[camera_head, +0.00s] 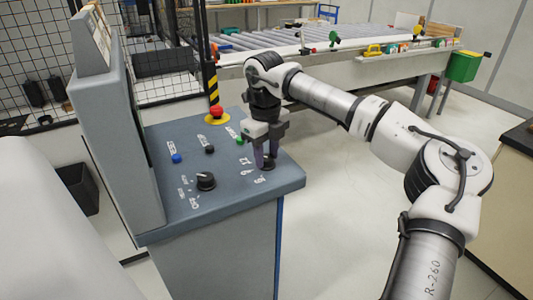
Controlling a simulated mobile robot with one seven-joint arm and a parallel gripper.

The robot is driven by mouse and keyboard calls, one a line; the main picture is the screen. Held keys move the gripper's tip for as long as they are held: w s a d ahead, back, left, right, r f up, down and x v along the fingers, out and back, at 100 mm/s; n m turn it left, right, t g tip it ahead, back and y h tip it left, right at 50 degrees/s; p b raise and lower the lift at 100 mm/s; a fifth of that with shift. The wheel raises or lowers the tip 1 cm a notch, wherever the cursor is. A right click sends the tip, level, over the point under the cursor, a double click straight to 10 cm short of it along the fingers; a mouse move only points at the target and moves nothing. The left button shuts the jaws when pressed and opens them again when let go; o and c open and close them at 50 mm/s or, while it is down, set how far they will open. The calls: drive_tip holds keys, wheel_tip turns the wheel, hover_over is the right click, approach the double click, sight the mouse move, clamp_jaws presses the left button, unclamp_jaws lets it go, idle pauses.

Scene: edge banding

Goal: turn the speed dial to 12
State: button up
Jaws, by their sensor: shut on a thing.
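My gripper (265,155) points down over the right part of the grey control panel (225,200). Its fingers are shut on a black dial (268,165), which they partly cover. White markings (247,175) stand beside this dial, too small to read surely. The way its pointer faces is hidden. A second black knob (205,181) sits at the left of the panel, free of the gripper, with its own white markings. I cannot read which of the two is labelled speed.
The panel also bears a blue button (177,158), a black button (209,149), a green button (239,142) and a red emergency stop (217,112) on a yellow base. A tall grey housing (115,125) rises at the panel's left. A roller conveyor (300,38) stands behind.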

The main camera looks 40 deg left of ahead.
sight(265, 158)
drive_tip(key=o, duration=1)
wheel_tip(265, 158, up, 14)
drive_tip(key=b, duration=0.1)
drive_tip(key=shift+s+b, duration=0.2)
drive_tip(key=shift+b, duration=0.2)
drive_tip(key=shift+a+f, duration=0.1)
drive_tip(key=shift+f, duration=0.05)
